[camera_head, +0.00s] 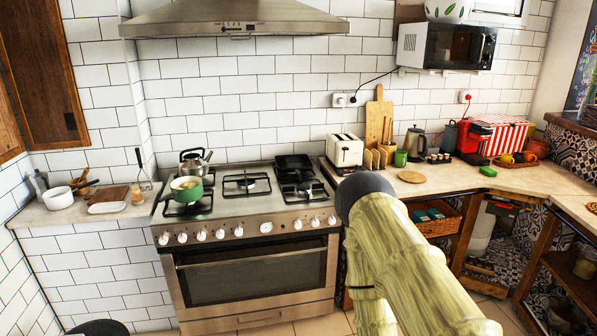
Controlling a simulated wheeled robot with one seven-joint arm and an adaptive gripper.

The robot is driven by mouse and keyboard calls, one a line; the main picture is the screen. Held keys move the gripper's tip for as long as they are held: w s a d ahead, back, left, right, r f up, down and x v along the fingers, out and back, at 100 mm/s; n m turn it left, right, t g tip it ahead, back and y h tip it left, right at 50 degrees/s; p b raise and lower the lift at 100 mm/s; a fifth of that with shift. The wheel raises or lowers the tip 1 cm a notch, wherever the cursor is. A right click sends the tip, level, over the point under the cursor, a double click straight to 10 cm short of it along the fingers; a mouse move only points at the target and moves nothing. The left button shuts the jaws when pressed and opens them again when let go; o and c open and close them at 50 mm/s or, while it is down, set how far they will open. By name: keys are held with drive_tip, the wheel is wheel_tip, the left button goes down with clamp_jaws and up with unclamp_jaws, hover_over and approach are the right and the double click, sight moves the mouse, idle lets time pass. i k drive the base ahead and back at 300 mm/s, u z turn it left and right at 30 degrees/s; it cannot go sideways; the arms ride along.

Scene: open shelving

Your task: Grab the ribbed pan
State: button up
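A dark, squarish pan (292,162) sits on the back right of the stove (245,215). It looks like the ribbed pan, but ribs are too small to make out here. Below it, at the front right burner, is a dark shape I cannot clearly separate from the burner grate. My arm rises from the bottom right in front of the counter, and its dark rounded upper part is near the stove's right edge. My gripper is not in view, so I cannot see whether it holds anything.
A green pot (186,188) stands on the front left burner, with a kettle (194,161) behind it. A toaster (344,150) stands close to the stove's right side. A range hood (235,18) hangs above. Some floor shows below the oven.

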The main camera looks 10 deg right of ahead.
sight(297, 163)
drive_tip(key=z, duration=0.55)
drive_tip(key=i, duration=0.55)
drive_tip(key=z, duration=0.55)
drive_tip(key=i, duration=0.65)
drive_tip(key=u, duration=0.65)
drive_tip(key=i, duration=0.65)
drive_tip(key=u, duration=0.75)
